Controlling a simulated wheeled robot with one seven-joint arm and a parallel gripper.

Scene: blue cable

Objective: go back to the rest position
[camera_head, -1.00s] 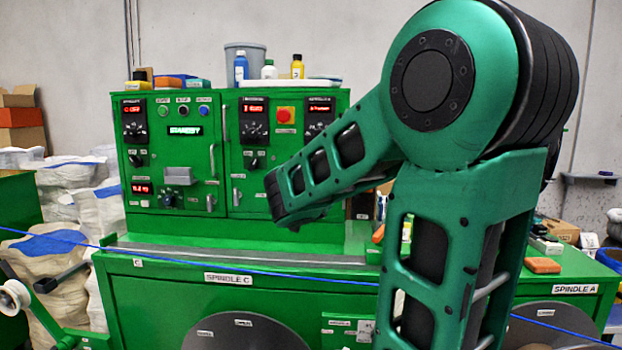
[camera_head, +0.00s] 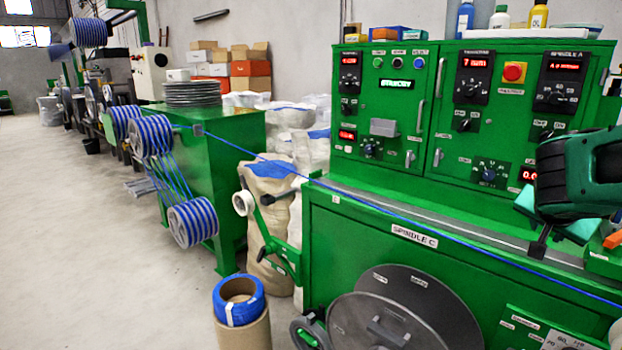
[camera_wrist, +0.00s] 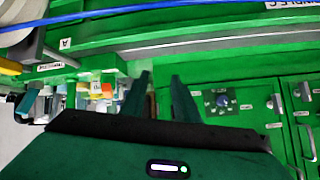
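My gripper (camera_head: 552,217) shows at the right edge in the head view, in front of the green control cabinet (camera_head: 400,135). In the wrist view its two dark green fingers (camera_wrist: 160,95) stand apart with nothing held between them. The blue cable (camera_head: 395,213) runs across the front of the machine, from the striped pulleys at left to the right edge. It also crosses the top of the wrist view (camera_wrist: 130,17). My gripper is apart from the cable in the wrist view. Most of my arm is out of the head view.
Pulleys wound with blue cable (camera_head: 188,222) stand at left beside a green box with stacked discs (camera_head: 192,94). A blue roll (camera_head: 239,302) sits on a brown tube on the floor. White sacks and boxes (camera_head: 250,83) stand behind. The floor at left is clear.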

